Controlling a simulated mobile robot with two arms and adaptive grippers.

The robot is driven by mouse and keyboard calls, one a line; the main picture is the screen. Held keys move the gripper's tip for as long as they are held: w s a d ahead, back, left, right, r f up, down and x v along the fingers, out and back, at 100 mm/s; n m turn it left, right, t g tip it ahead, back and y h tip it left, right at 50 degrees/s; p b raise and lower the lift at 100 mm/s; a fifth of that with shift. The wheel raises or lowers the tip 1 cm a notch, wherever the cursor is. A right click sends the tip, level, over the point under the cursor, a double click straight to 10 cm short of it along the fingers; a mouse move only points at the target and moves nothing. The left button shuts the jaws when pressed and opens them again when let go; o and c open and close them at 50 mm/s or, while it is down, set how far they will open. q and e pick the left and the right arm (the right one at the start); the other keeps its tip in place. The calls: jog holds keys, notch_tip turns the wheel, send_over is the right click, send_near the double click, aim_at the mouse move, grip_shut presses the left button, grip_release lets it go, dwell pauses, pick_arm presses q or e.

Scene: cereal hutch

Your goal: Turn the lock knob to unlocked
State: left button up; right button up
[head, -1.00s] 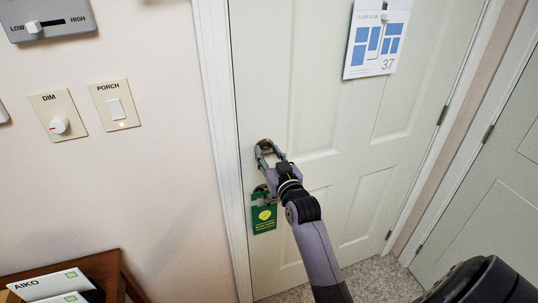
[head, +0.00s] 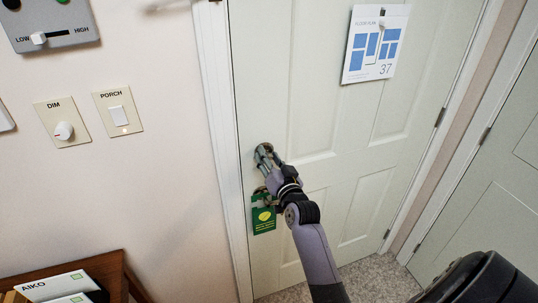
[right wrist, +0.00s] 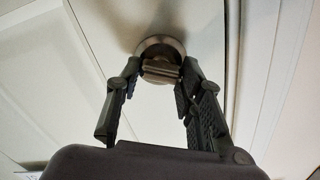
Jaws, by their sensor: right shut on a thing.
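The lock knob (right wrist: 160,70) is a small metal thumb-turn on a round metal plate on the pale door (head: 300,100). In the right wrist view its bar lies roughly crosswise between the fingers. My right gripper (right wrist: 160,76) is shut on the knob, one finger at each end of the bar. In the head view the right gripper (head: 266,158) reaches the door near its left edge and hides most of the knob. No lock marking can be read. My left gripper is not in view.
A green hanger tag (head: 263,220) hangs just below the gripper, by the door handle, which is mostly hidden. A floor plan sheet (head: 375,45) is higher on the door. The wall at left has a dimmer (head: 63,131) and porch switch (head: 118,110). A wooden table (head: 112,270) stands lower left.

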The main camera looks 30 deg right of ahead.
jog(key=m+p, duration=0.2)
jog(key=m, duration=0.4)
jog(key=shift+d+m, duration=0.1)
jog(key=shift+m, duration=0.2)
jog(key=m+p, duration=0.1)
jog(key=m, duration=0.5)
jog(key=shift+f, duration=0.1)
dwell(0.3)
jog(key=o, duration=1.2)
jog(key=shift+c, duration=0.2)
jog(key=shift+s+f, duration=0.1)
jog(key=v, duration=1.2)
